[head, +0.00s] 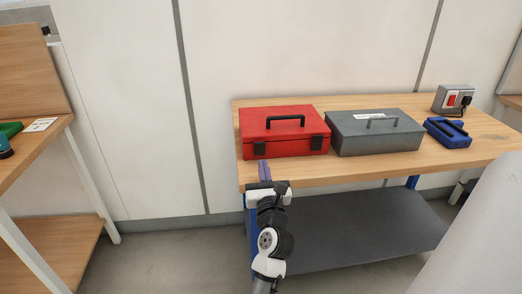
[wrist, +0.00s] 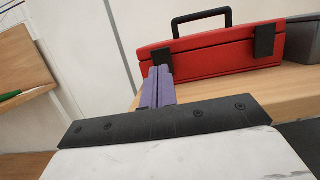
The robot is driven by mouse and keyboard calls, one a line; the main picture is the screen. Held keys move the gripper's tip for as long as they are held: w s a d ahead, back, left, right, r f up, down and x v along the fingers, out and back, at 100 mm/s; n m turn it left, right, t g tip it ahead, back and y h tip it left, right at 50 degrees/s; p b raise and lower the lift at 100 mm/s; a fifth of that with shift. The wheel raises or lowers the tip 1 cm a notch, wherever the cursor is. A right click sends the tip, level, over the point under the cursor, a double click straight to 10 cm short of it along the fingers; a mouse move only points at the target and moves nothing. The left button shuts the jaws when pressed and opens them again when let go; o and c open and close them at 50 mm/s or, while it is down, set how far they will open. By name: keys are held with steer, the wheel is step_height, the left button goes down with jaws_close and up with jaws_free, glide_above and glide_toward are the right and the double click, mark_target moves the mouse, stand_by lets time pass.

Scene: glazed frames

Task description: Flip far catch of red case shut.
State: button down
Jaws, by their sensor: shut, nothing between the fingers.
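The red case (head: 285,122) is closed on the wooden bench, its black handle on the lid. It also shows in the wrist view (wrist: 212,48). Two black catches are on its front: a left one (head: 259,149) and a right one (head: 316,143). In the wrist view, the left catch (wrist: 161,54) is just beyond my fingertips, and the right catch (wrist: 264,40) spans the lid seam. I cannot tell how either is latched. My gripper (head: 264,166) is shut and empty. Its purple fingers (wrist: 157,78) point at the left catch's lower part; contact is unclear.
A grey case (head: 375,140) stands close to the right of the red case. The bench's front edge (head: 330,180) runs below the cases. Another wooden bench (head: 40,150) is at left.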

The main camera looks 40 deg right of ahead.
mark_target(261, 147)
steer(key=p+x, duration=0.1)
steer(key=x, duration=0.4)
steer(key=shift+w+d, duration=0.15)
steer(key=shift+w, duration=0.2)
steer(key=shift+r, duration=0.1)
steer(key=shift+w+d+r+p, duration=0.2)
steer(key=shift+r+p, duration=0.45)
steer(key=shift+p, duration=0.6)
steer(key=shift+w+d+r+p, duration=0.1)
steer(key=shift+w+p, duration=0.2)
steer(key=shift+p, duration=0.15)
